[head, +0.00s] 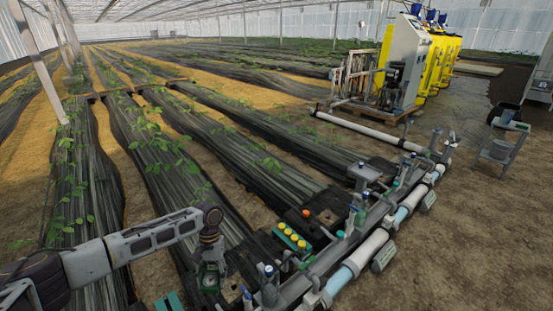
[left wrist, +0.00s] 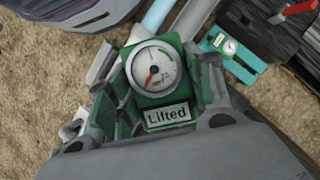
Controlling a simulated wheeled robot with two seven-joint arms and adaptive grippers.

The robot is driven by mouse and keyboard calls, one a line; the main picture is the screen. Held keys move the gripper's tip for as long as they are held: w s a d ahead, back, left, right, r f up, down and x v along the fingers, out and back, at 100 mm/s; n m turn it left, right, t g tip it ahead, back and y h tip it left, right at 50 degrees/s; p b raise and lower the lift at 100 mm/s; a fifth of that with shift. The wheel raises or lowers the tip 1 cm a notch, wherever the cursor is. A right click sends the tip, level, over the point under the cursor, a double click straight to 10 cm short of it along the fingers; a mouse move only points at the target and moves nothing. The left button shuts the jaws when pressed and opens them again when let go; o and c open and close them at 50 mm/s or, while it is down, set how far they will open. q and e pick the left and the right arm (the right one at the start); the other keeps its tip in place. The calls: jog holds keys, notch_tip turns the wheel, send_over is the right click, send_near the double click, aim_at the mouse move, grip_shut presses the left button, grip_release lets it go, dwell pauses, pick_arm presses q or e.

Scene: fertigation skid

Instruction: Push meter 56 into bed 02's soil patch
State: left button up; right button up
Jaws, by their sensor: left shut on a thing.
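My left gripper (head: 210,280) is at the lower middle of the head view, pointing down near the black bed covers. It is shut on a green meter (left wrist: 158,98) with a round white dial, a red needle and a label reading "Lifted". The fingers stand on both sides of the meter in the left wrist view (left wrist: 160,100). No number 56 is readable on it. Its lower end is hidden. A small brown soil patch (head: 232,289) shows just right of the gripper, and another (head: 328,217) farther along the row. I cannot read which bed is 02. My right gripper is not in view.
A teal holder (left wrist: 238,66) with a small white dial stands close beside the gripper. A green tray with yellow knobs (head: 290,237) lies right of it. Pipes with valves (head: 375,246) run along the bed ends. Bare soil (head: 460,240) is free at right.

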pick_arm(q)
jog(key=w+r+b, duration=0.2)
jog(key=w+r, duration=0.5)
jog(key=w, duration=0.1)
jog(key=shift+a+b, duration=0.3)
jog(key=shift+b, duration=0.1)
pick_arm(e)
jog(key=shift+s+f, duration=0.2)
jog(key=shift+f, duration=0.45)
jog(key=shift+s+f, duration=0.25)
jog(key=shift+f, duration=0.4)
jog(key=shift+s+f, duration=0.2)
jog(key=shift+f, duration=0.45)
pick_arm(q)
jog(key=shift+d, duration=0.15)
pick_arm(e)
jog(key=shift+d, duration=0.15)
